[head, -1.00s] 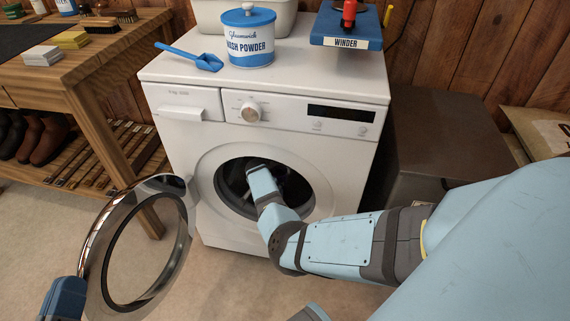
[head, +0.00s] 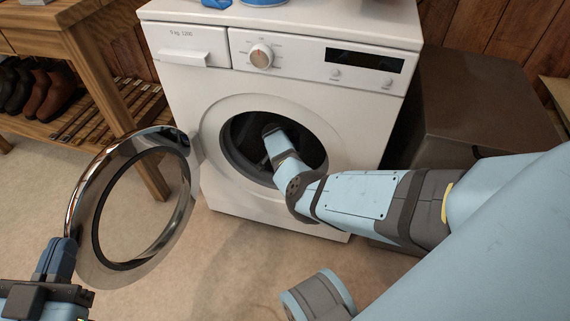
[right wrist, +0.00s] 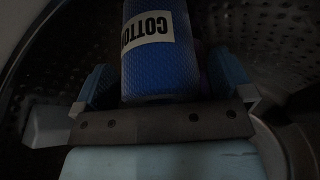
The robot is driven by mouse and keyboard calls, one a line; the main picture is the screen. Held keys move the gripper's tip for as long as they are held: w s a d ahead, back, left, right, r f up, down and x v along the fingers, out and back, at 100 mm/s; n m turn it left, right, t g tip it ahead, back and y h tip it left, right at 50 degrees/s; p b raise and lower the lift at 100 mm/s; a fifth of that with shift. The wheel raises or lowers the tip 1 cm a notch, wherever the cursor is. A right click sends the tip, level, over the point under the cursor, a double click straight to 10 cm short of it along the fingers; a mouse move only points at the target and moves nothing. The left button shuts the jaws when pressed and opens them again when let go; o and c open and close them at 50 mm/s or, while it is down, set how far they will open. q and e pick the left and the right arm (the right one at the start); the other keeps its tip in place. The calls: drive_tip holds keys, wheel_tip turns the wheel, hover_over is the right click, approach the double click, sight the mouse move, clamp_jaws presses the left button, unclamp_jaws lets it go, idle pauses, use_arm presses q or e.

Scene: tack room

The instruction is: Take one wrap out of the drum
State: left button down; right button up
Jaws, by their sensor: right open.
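The washing machine's drum (head: 248,150) is open at the front, and its round door (head: 180,170) is swung out to the left. My right arm reaches through the opening, so its gripper is hidden in the head view. In the right wrist view a rolled blue wrap (right wrist: 160,78) with a white "COTTON" label lies ahead in the dark drum. My right gripper (right wrist: 165,82) is open, with one blue finger on either side of the wrap. My left gripper (head: 55,260) is at the left edge of the door rim; its jaw gap is not clear.
The white washing machine (head: 190,80) stands on a pale floor. A wooden bench (head: 95,55) with shoes on its lower shelf is at the left. A dark brown box (head: 475,100) stands close on the right.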

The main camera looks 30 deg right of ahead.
drive_tip(key=c, duration=1.1)
drive_tip(key=shift+o, duration=0.2)
drive_tip(key=shift+r, duration=0.15)
